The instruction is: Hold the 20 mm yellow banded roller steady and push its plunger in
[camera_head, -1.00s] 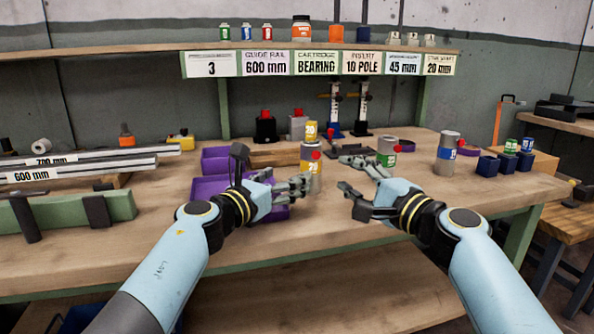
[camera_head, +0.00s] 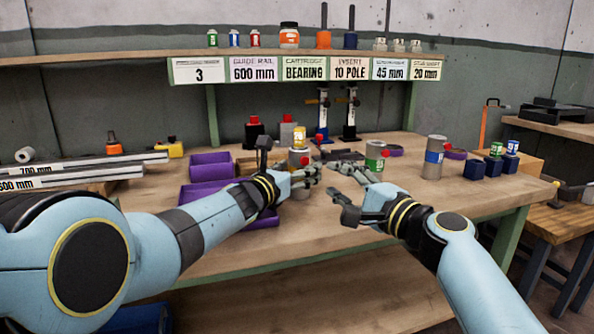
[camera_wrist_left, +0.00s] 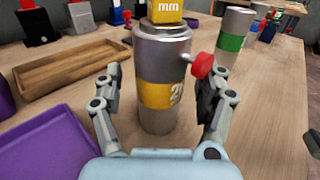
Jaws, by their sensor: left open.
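The yellow banded roller (camera_wrist_left: 157,95) stands upright on the bench in the left wrist view, a silver cylinder with a yellow band marked 2-something. A yellow block marked mm (camera_wrist_left: 165,10) sits on its top. A red knob (camera_wrist_left: 203,66) on a short stem sticks out of its right side. My left gripper (camera_wrist_left: 160,105) is open, its fingers on either side of the roller; the right finger is close to the red knob. In the head view the roller (camera_head: 299,160) is partly hidden behind my left gripper (camera_head: 308,178). My right gripper (camera_head: 345,180) is open and empty to its right.
A green banded roller (camera_head: 375,160) and a blue banded roller (camera_head: 433,160) stand to the right. Purple trays (camera_head: 210,163) lie to the left. The bench front at right is clear.

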